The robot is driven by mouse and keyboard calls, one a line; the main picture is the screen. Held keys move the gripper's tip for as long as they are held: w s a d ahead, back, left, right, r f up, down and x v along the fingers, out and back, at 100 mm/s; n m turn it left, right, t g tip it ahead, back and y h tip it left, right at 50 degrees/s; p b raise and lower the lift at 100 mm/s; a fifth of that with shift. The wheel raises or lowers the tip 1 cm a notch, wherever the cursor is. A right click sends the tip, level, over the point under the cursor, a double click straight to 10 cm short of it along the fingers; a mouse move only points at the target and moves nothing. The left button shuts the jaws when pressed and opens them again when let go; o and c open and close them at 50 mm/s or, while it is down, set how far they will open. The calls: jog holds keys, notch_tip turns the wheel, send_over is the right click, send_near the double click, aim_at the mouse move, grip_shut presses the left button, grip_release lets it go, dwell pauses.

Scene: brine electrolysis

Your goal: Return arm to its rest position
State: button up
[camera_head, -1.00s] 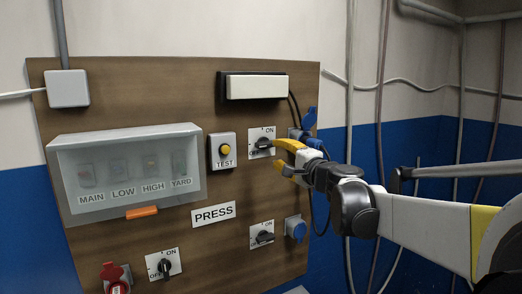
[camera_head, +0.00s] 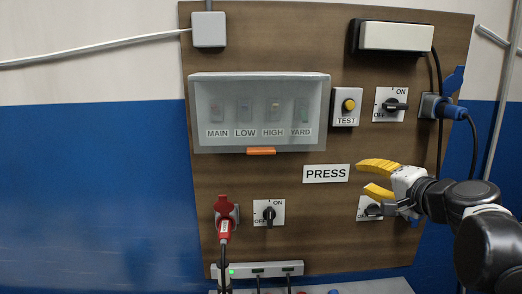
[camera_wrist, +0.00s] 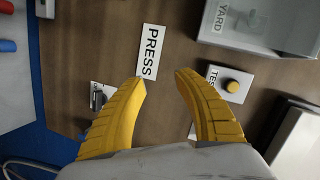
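My gripper (camera_head: 366,179) has yellow fingers and is open and empty. In the head view it is at the right of the brown panel (camera_head: 290,220), in front of the lower right ON/OFF switch (camera_head: 364,207), which it partly covers. It is to the right of the PRESS label (camera_head: 326,173). In the wrist view the open fingers (camera_wrist: 162,85) point at the panel, with the PRESS label (camera_wrist: 150,52) beyond them. The TEST button (camera_wrist: 232,87) is beside the right finger. I cannot tell the gap to the panel.
The panel carries a clear-lidded breaker box (camera_head: 260,140), an upper right switch (camera_head: 391,104) with a blue plug (camera_head: 452,111) beside it, a red plug (camera_head: 224,228) and a lower left switch (camera_head: 269,213). A power strip (camera_head: 262,270) runs below. Free space lies left of the panel.

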jog(key=s+a+f+n+g+b, duration=0.1)
jog(key=s+a+f+n+b, duration=0.15)
jog(key=f, duration=0.45)
jog(key=s+a+f+n+g+b, duration=0.1)
jog(key=s+a+f+g+b, duration=0.2)
jog(key=f, duration=0.4)
jog(key=s+a+f+n+b, duration=0.2)
jog(key=s+a+f+b, duration=0.15)
jog(key=f, duration=0.35)
jog(key=s+f+n+g+h+b, duration=0.1)
jog(key=s+f+b, duration=0.4)
jog(key=f, duration=0.5)
jog(key=s+d+f+n+g+h+b, duration=0.1)
jog(key=s+f+n+g+h+b, duration=0.1)
jog(key=s+f+n+b, duration=0.3)
jog(key=s+f, duration=0.3)
jog(key=f, duration=0.3)
jog(key=shift+s+d+g+b, duration=0.15)
jog(key=shift+s+g+b, duration=0.05)
jog(key=shift+g+b, duration=0.2)
